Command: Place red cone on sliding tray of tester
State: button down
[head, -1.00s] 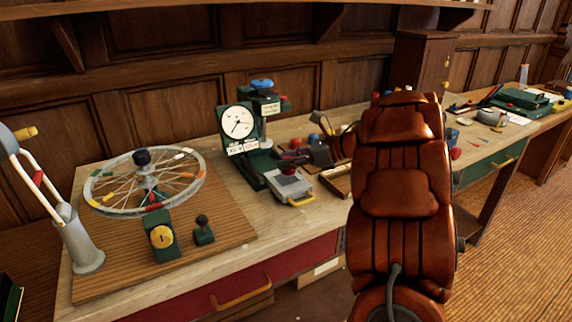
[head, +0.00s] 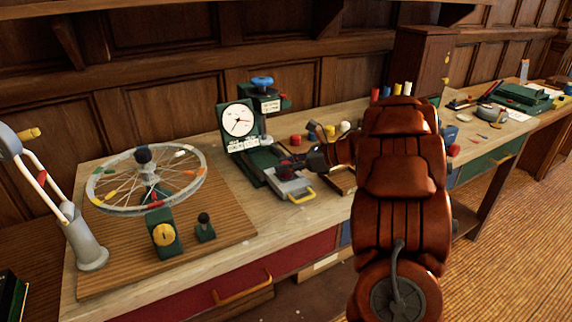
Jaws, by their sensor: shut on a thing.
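The tester (head: 239,122) is a green stand with a round white dial and a blue knob on top. Its grey sliding tray (head: 299,188), with a yellow handle, sticks out at the front. My gripper (head: 291,164) is low over the tray, shut on a small dark red thing, which looks like the red cone (head: 284,171). The cone is at or just above the tray surface; I cannot tell whether it touches. The dark fingers hide much of its shape.
A spoked wheel (head: 146,212) on a wooden board stands left of the tester. Small red, white and yellow pieces (head: 295,139) lie behind my gripper. My orange-brown arm hides part of the bench to the right. A grey post (head: 88,245) stands at the far left.

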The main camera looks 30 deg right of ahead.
jog(key=shift+f, duration=0.15)
jog(key=c, duration=0.8)
grip_release()
jog(key=shift+r, duration=0.2)
jog(key=shift+s+d, duration=0.2)
jog(key=shift+d, duration=0.05)
jog(key=shift+b+v, duration=1.25)
jog(key=shift+v, duration=4.45)
